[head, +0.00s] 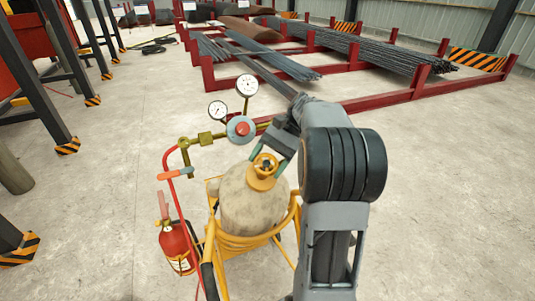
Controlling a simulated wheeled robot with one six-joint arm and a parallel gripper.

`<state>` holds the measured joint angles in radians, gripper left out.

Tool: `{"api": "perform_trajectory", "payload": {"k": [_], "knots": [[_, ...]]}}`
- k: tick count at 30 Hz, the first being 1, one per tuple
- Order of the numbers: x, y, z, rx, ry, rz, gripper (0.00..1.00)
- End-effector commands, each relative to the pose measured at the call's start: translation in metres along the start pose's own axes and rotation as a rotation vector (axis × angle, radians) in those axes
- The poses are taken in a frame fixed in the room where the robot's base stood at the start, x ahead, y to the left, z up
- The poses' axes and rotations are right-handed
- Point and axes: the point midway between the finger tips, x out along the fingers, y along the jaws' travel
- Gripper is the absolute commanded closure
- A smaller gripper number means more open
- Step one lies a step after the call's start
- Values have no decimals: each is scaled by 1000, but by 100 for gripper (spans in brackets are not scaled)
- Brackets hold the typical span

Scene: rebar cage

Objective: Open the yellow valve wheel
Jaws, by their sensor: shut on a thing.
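The yellow valve wheel (264,172) sits on top of a pale, stained gas cylinder (248,205). My gripper (273,160) reaches in from the upper right and is shut on the wheel, with its fingertips at the wheel's upper right side. The far side of the wheel and the exact contact are partly hidden by the fingers. A brass regulator with a red and grey knob (240,128) and two white dial gauges (247,86) stands just behind the wheel.
A yellow cart frame (262,239) holds the cylinder. A red fire extinguisher (177,246) and a red hose (178,200) are on its left. Red racks with rebar (360,45) stand behind. Dark posts (45,70) rise at left.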

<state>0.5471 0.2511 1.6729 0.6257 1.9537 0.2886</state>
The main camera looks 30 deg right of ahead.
Motion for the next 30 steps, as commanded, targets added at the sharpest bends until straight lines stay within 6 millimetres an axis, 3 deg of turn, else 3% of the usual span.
{"api": "perform_trajectory", "payload": {"k": [30], "knots": [[4,-5,0,-364,1,896,53]]}}
